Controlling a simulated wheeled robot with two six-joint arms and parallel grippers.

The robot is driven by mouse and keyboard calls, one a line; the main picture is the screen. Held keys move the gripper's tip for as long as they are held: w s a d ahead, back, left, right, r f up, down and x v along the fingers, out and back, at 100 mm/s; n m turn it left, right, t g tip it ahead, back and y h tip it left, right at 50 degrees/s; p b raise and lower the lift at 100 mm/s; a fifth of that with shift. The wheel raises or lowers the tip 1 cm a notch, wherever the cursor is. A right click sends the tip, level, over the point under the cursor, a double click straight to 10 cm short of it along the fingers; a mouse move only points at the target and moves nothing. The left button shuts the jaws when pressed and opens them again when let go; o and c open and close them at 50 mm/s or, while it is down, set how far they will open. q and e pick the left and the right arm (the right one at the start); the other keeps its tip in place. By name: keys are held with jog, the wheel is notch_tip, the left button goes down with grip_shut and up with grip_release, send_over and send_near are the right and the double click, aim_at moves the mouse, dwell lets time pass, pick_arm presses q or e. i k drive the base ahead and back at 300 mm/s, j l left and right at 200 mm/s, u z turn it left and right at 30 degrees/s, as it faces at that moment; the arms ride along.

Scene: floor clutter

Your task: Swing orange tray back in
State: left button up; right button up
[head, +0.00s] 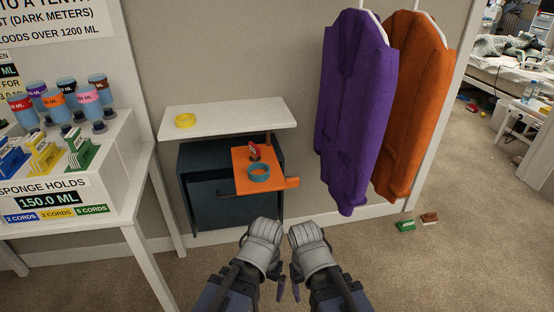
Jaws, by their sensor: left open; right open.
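The orange tray (241,184) is swung out in front of the dark blue cabinet, below the white shelf top (226,117). A teal ring (259,173) and a small red and dark item (254,150) rest on it. A tab sticks out at the tray's right front corner. My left gripper (267,290) and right gripper (293,290) are side by side at the bottom middle, below and in front of the tray, apart from it. Both are open and empty. The tray's pivot is partly hidden under the shelf top.
The dark blue cabinet (210,205) stands under the shelf top, which carries a yellow ring (185,120). A white table (60,210) with bottles and sponges stands left. Purple (350,110) and orange (413,110) garments hang right. Green (405,226) and brown (429,218) blocks lie on the carpet.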

aim_at(240, 155)
jog(key=i+l+u, duration=0.35)
jog(key=l+u, duration=0.15)
jog(key=l, duration=0.25)
jog(key=i+l+u, duration=0.1)
jog(key=l+u, duration=0.15)
jog(key=l, duration=0.15)
jog(key=i+l+u, duration=0.1)
jog(key=l+u, duration=0.15)
jog(key=l, duration=0.2)
jog(key=k+l+u, duration=0.1)
jog(key=k+l, duration=0.05)
jog(key=l, duration=0.05)
